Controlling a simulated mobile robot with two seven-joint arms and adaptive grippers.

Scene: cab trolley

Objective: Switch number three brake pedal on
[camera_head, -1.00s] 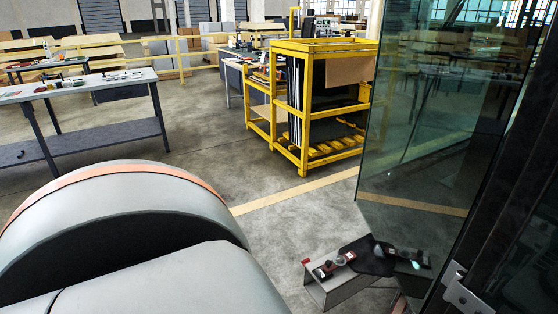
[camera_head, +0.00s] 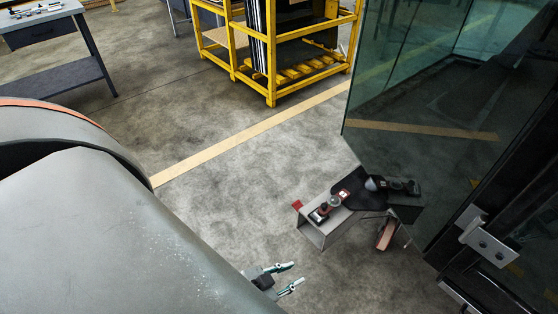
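My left gripper (camera_head: 298,272) shows at the bottom centre, with its two metal fingers apart and nothing between them. It is left of and below a grey control box (camera_head: 318,236) with dark and red controls on top. A pinkish-brown pedal-like plate (camera_head: 386,235) hangs low to the right of the box, apart from the gripper. I cannot tell whether it is brake pedal number three, and no number is readable. My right gripper is not in view.
A glass panel (camera_head: 420,110) with a dark frame and a metal bracket (camera_head: 487,240) stands at the right. A yellow rack (camera_head: 270,85) stands farther back, and a workbench (camera_head: 60,62) at the upper left. The concrete floor between is clear.

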